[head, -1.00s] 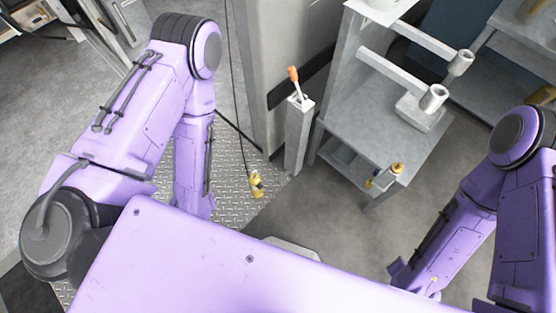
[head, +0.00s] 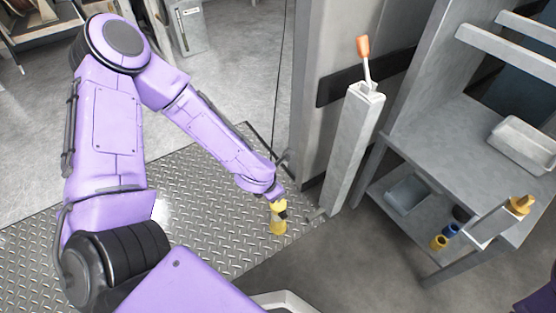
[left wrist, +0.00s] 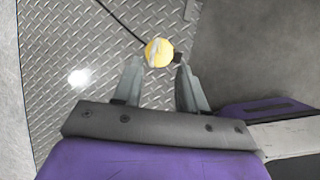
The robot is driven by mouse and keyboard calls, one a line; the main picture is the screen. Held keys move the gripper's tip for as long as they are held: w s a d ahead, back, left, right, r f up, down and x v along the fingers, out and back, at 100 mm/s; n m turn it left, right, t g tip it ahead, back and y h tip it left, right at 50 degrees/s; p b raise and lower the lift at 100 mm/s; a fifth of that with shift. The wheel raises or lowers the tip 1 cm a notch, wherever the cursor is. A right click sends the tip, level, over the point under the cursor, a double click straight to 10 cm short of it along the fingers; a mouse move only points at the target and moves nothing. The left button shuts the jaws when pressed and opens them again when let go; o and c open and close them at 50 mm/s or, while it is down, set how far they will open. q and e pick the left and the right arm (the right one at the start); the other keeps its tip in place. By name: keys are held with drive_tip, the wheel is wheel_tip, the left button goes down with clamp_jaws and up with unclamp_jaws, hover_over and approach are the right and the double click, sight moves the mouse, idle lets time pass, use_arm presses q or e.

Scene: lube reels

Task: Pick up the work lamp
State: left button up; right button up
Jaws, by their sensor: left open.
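The work lamp is the yellow thing (head: 278,226) at the lower end of a thin dark cable, above the diamond-plate floor. My left gripper (head: 281,207) is at the lamp and partly covers it in the head view. In the left wrist view the lamp (left wrist: 158,53) shows as a round yellow end with a dark part on its right side. The open left fingers (left wrist: 159,72) point at it, one on each side, with the lamp around the level of the tips. I cannot tell whether they touch it. My right gripper is out of view.
A grey post (head: 352,150) with an orange-handled lever (head: 363,50) stands right of the lamp. Further right is a grey shelf bench (head: 440,140) with a bin (head: 406,194) and small yellow and blue items below. The plate floor (head: 215,210) left of the lamp is clear.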

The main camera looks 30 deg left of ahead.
use_arm(q)
drive_tip(key=x, duration=0.3)
drive_tip(key=b, duration=0.4)
hover_over(278, 204)
wheel_tip(278, 204, down, 4)
drive_tip(key=shift+f, duration=0.25)
drive_tip(key=shift+w+r, duration=0.1)
clamp_jaws()
idle(0.5)
